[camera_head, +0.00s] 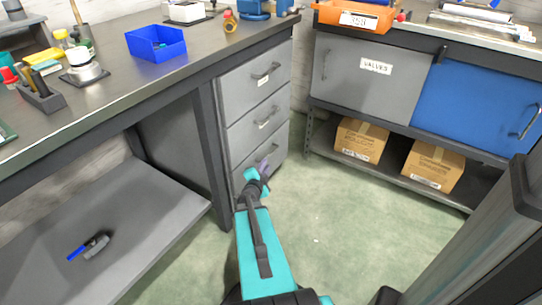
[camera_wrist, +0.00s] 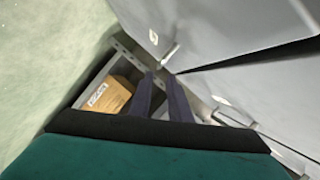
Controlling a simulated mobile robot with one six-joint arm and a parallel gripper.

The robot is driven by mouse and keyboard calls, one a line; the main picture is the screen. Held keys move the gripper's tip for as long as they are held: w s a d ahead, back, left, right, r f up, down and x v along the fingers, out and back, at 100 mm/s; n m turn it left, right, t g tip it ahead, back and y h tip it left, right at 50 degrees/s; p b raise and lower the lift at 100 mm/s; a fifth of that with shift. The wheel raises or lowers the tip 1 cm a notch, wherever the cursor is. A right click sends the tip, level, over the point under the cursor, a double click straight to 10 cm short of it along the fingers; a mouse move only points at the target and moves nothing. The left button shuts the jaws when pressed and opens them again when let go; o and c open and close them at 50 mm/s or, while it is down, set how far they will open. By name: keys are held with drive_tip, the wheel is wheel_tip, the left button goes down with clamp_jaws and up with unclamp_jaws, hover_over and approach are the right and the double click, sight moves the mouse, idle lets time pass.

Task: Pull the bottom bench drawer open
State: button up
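The bench has a stack of three grey drawers. The bottom bench drawer (camera_head: 277,156) is lowest, partly hidden behind my gripper (camera_head: 263,167). In the wrist view its front (camera_wrist: 215,28) fills the upper right, with a white label and a metal handle (camera_wrist: 171,50). My gripper's two dark purple fingers (camera_wrist: 161,76) point toward this handle, with a narrow gap between them. The handle appears just beyond the fingertips; I cannot tell whether they touch. A dark gap shows along the drawer front's edge; I cannot tell whether the drawer is slightly out.
The middle drawer (camera_head: 257,124) and top drawer (camera_head: 250,83) look closed. A cabinet to the right has a grey "VALVES" door (camera_head: 350,68), a blue door (camera_head: 480,105) and cardboard boxes (camera_head: 361,139) on its low shelf. Green floor (camera_head: 340,220) in front of the drawers is clear.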

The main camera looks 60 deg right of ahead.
sight(270, 156)
drive_tip(key=shift+b+x, duration=1.5)
drive_tip(key=shift+x, duration=3.85)
